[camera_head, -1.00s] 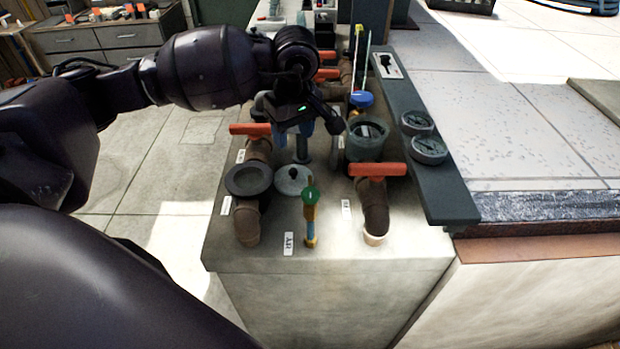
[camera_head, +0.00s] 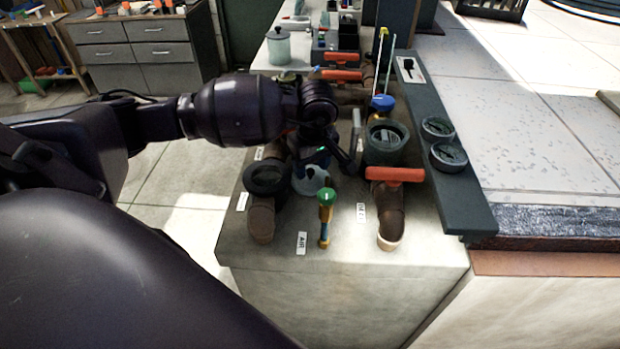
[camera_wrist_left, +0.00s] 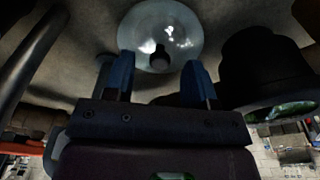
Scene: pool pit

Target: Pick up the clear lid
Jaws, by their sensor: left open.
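The clear lid (camera_head: 309,180) is a round, see-through disc with a dark knob. It lies on the concrete block beside the dark ring-topped pipe, partly hidden by my left gripper (camera_head: 316,163). In the left wrist view the lid (camera_wrist_left: 172,22) is at the top middle, with its knob between the blue fingertips of the left gripper (camera_wrist_left: 157,72). The left gripper is open and empty, close to the knob. Whether the fingers touch the knob cannot be told. My right gripper is not in view.
A green-handled valve (camera_head: 326,213) stands just in front of the lid. A brown pipe with a red handle (camera_head: 390,212) and a dark open cup (camera_head: 387,146) stand to the right. The ring-topped pipe (camera_head: 262,215) is close on the left. The block's front edge is clear.

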